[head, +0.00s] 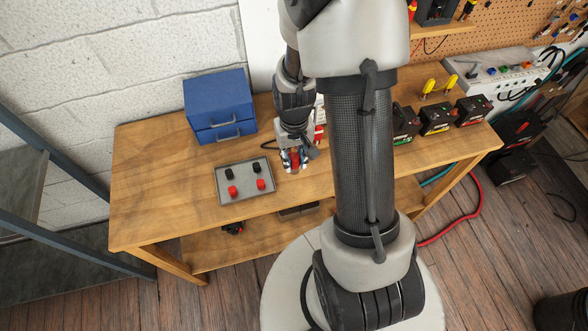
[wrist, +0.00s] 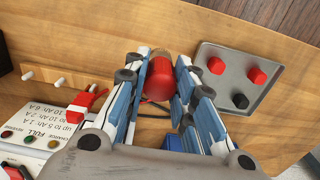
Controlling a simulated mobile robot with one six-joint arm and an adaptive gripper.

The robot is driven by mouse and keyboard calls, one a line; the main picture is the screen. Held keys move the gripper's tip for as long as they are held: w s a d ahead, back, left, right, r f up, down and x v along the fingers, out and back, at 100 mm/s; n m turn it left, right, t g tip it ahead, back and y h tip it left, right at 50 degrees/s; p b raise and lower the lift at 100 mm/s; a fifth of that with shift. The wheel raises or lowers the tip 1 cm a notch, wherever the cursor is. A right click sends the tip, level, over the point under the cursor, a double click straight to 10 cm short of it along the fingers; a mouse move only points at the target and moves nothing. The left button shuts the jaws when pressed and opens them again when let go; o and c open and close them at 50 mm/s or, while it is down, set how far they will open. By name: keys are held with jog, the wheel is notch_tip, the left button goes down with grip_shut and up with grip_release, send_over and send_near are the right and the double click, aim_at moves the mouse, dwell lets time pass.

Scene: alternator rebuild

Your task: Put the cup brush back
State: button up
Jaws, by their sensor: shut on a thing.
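My gripper (wrist: 160,72) is shut on a red, rounded thing with a paler brownish end, which I take to be the cup brush (wrist: 158,82). It sits between the blue-padded fingers in the wrist view, over the wooden bench. In the head view my gripper (head: 292,161) is low over the bench, just right of the grey tray, with a bit of red between its fingers. Whether the brush touches the bench I cannot tell.
The grey tray (head: 220,189) holds red and black caps. A blue drawer box (head: 219,103) stands behind it. A charger (wrist: 40,128) with a red clamp (wrist: 84,103) lies near my gripper. Several batteries (head: 436,118) stand at the right. The bench's left end (head: 150,190) is clear.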

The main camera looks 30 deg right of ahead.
aim_at(294, 168)
jog(key=shift+f+b, duration=0.55)
jog(key=shift+f, duration=2.1)
jog(key=shift+f, duration=0.2)
jog(key=o, duration=0.9)
jog(key=shift+o, duration=0.2)
jog(key=shift+r, duration=0.1)
